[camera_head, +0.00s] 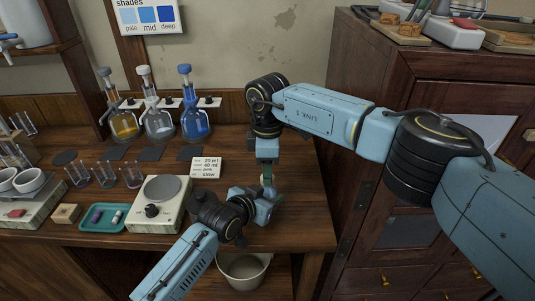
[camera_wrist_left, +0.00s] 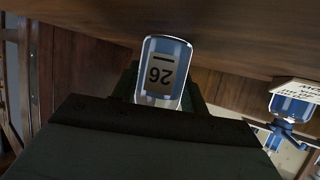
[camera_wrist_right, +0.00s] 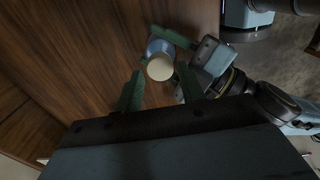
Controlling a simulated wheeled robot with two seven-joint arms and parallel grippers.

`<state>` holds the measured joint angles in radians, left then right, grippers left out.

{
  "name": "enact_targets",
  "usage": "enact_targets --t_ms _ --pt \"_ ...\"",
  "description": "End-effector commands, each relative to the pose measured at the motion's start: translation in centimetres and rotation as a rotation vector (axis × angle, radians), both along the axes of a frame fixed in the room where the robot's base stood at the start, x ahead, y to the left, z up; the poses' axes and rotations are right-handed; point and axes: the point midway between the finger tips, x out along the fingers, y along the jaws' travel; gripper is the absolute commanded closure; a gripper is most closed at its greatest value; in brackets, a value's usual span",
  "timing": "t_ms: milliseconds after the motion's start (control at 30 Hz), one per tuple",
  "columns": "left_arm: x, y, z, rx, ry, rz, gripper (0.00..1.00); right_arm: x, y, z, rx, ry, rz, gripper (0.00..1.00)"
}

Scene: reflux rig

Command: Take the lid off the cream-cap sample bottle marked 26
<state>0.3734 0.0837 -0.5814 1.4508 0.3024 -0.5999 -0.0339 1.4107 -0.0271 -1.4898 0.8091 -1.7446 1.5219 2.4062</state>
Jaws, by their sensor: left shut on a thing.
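The sample bottle marked 26 (camera_wrist_left: 177,50) is a small clear bottle with blue contents; its label reads upside down in the left wrist view. My left gripper (camera_wrist_left: 163,88) is shut around it; in the head view that gripper (camera_head: 269,193) is near the right part of the table. The bottle's cream cap (camera_wrist_right: 160,68) faces the right wrist camera and is uncovered. My right gripper (camera_wrist_right: 158,72) is open, its green fingers on either side of the cap with gaps. In the head view the right gripper (camera_head: 267,172) points down just above the left one.
Flasks of yellow, clear and blue liquid (camera_head: 195,122) stand behind. A bin (camera_head: 243,270) is below the front edge. A wooden cabinet (camera_head: 375,80) is at right.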

Motion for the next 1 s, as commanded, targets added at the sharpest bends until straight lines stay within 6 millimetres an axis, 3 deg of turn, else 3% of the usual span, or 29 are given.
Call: enact_targets --t_ms 200,467,767,1000 --pt "0.0 0.0 0.0 0.001 0.001 0.0 1.0 0.0 0.0 -1.7 -0.001 -0.001 0.0 0.61" --pt "0.0 0.0 0.0 0.001 0.001 0.0 1.0 0.0 0.0 -1.8 -0.001 -0.001 0.001 0.61" --pt "0.0 0.0 0.0 0.001 0.001 0.0 1.0 0.0 0.0 -1.8 -0.001 -0.001 0.001 0.97" --pt "0.0 0.0 0.0 0.001 0.001 0.0 1.0 0.0 0.0 -1.8 0.0 -0.001 0.128 0.97"
